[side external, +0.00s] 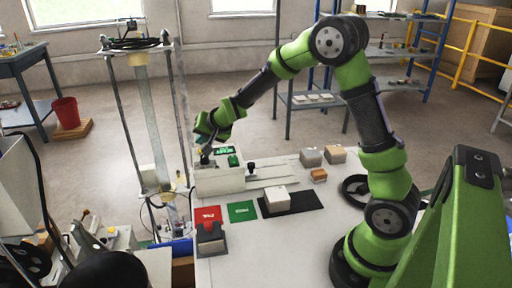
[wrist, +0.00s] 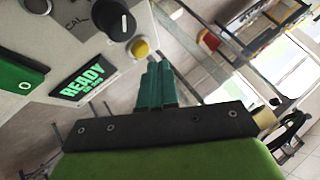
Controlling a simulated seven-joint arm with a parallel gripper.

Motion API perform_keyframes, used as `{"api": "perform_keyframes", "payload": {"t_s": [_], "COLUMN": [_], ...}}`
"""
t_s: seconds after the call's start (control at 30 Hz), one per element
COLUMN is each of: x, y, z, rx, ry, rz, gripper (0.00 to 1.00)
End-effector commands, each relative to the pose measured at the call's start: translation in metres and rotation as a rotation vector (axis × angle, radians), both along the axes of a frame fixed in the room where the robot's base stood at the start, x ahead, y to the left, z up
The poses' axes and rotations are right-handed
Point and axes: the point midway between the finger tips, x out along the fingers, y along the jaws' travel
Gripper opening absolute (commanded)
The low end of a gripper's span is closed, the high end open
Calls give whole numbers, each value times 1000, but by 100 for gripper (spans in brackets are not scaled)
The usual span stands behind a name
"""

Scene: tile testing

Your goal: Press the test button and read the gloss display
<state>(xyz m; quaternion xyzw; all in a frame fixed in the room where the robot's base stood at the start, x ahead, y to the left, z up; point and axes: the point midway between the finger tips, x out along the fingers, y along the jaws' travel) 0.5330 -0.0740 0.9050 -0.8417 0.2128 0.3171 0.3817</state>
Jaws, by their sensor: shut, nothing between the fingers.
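The white gloss tester (side external: 218,182) stands at the left end of the table in the side view. A yellow button (wrist: 140,47) sits at the panel's edge, beside a black knob (wrist: 118,22) near the letters "CAL". No label for the test button is legible. My gripper (wrist: 157,70) is shut and empty; its teal fingertips appear just below the yellow button, and contact cannot be told. In the side view my gripper (side external: 205,152) is over the tester's left end.
A green part with a white ring (wrist: 22,82) lies left of the display. On the table, a white block (side external: 277,199) rests on a black mat (side external: 308,201), near red (side external: 207,214) and green (side external: 241,211) cards. Grey (side external: 311,156), tan (side external: 335,154) and orange (side external: 318,176) blocks stand behind.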

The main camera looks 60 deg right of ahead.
Motion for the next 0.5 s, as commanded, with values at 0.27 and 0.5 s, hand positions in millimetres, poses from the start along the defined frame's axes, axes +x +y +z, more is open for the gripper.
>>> {"api": "perform_keyframes", "payload": {"t_s": [0.27,0.5], "x": [0,0], "y": [0,0], "z": [-8,-8], "rx": [0,0], "ry": [1,1], "rz": [0,0], "gripper": [0,0]}}
